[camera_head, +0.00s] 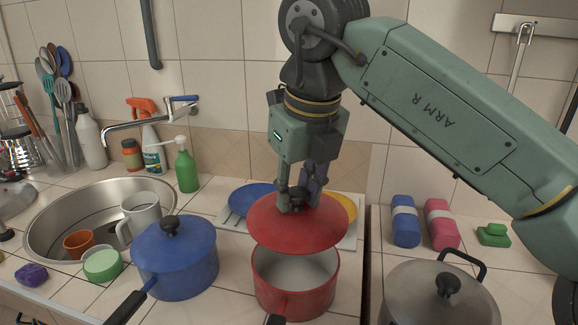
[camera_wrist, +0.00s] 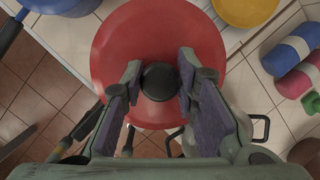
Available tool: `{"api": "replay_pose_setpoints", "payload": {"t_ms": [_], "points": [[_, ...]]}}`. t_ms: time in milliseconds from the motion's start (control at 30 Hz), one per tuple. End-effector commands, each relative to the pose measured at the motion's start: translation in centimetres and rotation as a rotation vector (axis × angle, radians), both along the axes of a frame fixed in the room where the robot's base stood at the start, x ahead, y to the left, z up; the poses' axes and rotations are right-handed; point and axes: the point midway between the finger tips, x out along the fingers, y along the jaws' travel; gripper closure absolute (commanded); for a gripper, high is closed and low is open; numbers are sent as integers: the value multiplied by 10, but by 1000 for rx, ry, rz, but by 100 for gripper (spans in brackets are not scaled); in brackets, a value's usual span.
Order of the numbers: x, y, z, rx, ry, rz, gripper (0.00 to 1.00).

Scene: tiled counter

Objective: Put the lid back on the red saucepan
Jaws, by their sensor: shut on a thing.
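My gripper (camera_head: 299,203) is shut on the black knob of the red lid (camera_head: 300,228) and holds the lid level above the red saucepan (camera_head: 292,297). In the head view the lid is a little above the pan's rim, with the white inside showing below it. The saucepan is open, and its handle points toward the front edge. In the wrist view the lid (camera_wrist: 158,45) fills the upper middle, with the knob between the fingers of my gripper (camera_wrist: 160,82). The lid hides most of the saucepan there.
A lidded blue saucepan (camera_head: 178,262) stands close on the left. A lidded grey pot (camera_head: 440,300) stands at the right. A tray with a blue plate (camera_head: 252,199) and a yellow one lies behind. Blue and pink rolls (camera_head: 405,225) lie at the right. The sink (camera_head: 60,212) is far left.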

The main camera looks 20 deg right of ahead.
Motion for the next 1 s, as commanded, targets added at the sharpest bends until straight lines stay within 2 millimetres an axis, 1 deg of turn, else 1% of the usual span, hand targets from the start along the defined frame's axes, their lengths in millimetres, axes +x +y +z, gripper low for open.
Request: {"api": "replay_pose_setpoints", "payload": {"t_ms": [167, 367, 800, 1000], "points": [[0, 0, -1, 0, 0, 0, 100], [0, 0, -11, 0, 0, 0, 100], [0, 0, -53, 1, -1, 0, 100], [0, 0, -63, 0, -1, 0, 100]]}}
